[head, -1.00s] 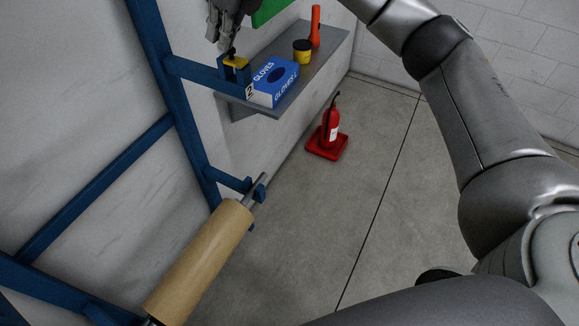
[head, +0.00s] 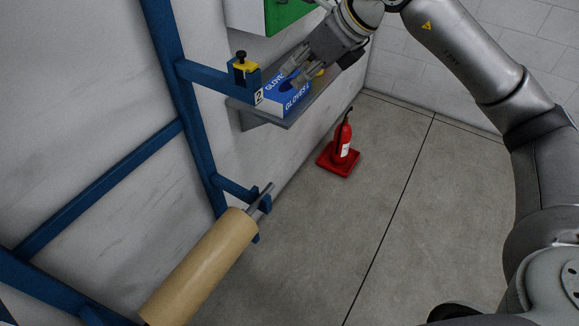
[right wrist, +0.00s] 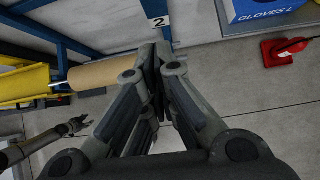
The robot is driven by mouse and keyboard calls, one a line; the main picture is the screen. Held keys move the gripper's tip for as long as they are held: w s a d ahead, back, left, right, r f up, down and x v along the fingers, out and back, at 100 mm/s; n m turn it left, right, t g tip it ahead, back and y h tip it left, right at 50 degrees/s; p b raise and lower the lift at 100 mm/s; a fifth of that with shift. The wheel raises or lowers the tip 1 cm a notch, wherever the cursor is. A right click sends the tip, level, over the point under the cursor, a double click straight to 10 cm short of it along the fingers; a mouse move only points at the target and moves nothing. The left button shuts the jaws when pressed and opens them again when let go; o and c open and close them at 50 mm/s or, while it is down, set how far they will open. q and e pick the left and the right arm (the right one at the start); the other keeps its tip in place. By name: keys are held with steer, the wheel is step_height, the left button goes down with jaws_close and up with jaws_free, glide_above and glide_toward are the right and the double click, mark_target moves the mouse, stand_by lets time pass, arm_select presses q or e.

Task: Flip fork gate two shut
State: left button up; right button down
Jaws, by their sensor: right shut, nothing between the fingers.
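Fork gate two (head: 246,66) is a small yellow piece with an upright black knob (head: 240,56). It sits across the top of the blue fork arm (head: 215,76) beside the white "2" plate (head: 259,97). The plate also shows in the right wrist view (right wrist: 158,22); the gate does not. My right gripper (head: 290,76) is shut and empty, to the right of the gate and apart from it, in front of the glove box. In the right wrist view its fingertips (right wrist: 158,55) meet. My left gripper (right wrist: 76,126) is small at lower left there, its finger state unclear.
A blue glove box (head: 290,100) stands on the grey wall shelf (head: 275,118). A brown roll (head: 205,262) on a metal bar lies at the lower blue fork. A red fire extinguisher (head: 343,138) stands on the floor. The floor at middle right is clear.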

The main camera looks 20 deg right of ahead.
steer(key=b+v, duration=0.2)
steer(key=v, duration=0.7)
steer(key=s+a+r+m+g+y, duration=0.1)
steer(key=s+a+r+m+y, duration=0.1)
steer(key=a+y, duration=0.7)
steer(key=s+a+r+m+y, duration=0.1)
steer(key=a+m+y, duration=0.1)
steer(key=a+y, duration=0.75)
steer(key=w+d+f+m+t+h, duration=0.45)
steer(key=m+t+h, duration=0.35)
steer(key=m, duration=0.4)
steer(key=w+d+f+m+t+h, duration=0.3)
steer(key=d+f+m+t+h, duration=0.35)
steer(key=m, duration=0.65)
steer(key=w+d+f+m+g+h+b, duration=0.1)
steer(key=w+f+h, duration=0.1)
steer(key=f, duration=0.8)
steer(key=w+d+f+m+g+h, duration=0.1)
steer(key=w+d+f+m+h, duration=0.1)
steer(key=f, duration=0.8)
steer(key=w+d+f+m+g+h+b, duration=0.1)
steer(key=w+f+m+h, duration=0.1)
steer(key=f, duration=0.8)
steer(key=shift+d+h+b, duration=0.3)
steer(key=shift+h+b, duration=0.05)
steer(key=shift+h, duration=0.05)
